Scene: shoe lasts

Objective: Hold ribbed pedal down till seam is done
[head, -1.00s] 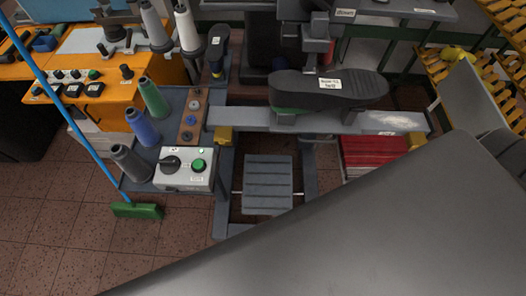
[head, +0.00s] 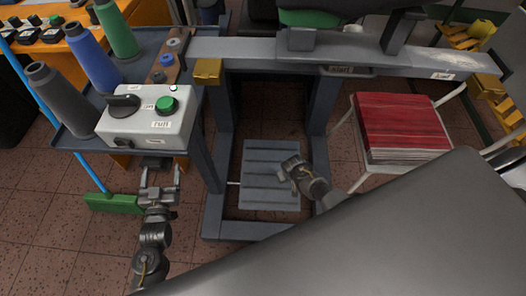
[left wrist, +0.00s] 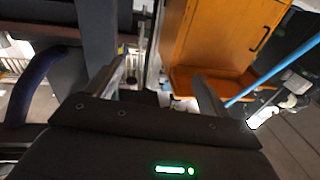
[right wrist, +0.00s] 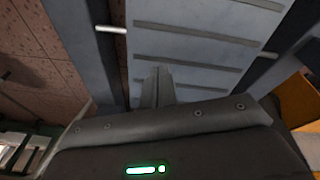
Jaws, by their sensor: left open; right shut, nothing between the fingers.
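The ribbed pedal (head: 262,190) is a grey plate with raised ribs, low between the legs of the machine frame. It also fills the top of the right wrist view (right wrist: 200,35). My right gripper (head: 291,165) is shut and empty over the pedal's right half. In the right wrist view its closed fingers (right wrist: 157,85) point at the ribbed face; I cannot tell whether they touch it or whether the pedal is pressed. My left gripper (head: 160,172) is open and empty, just below the control box. Its spread fingers show in the left wrist view (left wrist: 160,88). The seam is not visible.
The control box (head: 148,130) has a black knob and a green button. Thread cones (head: 92,60) stand on a shelf at left. A green broom (head: 113,203) stands on the floor. A red stack (head: 402,125) sits at right. A grey beam (head: 250,48) crosses above the pedal.

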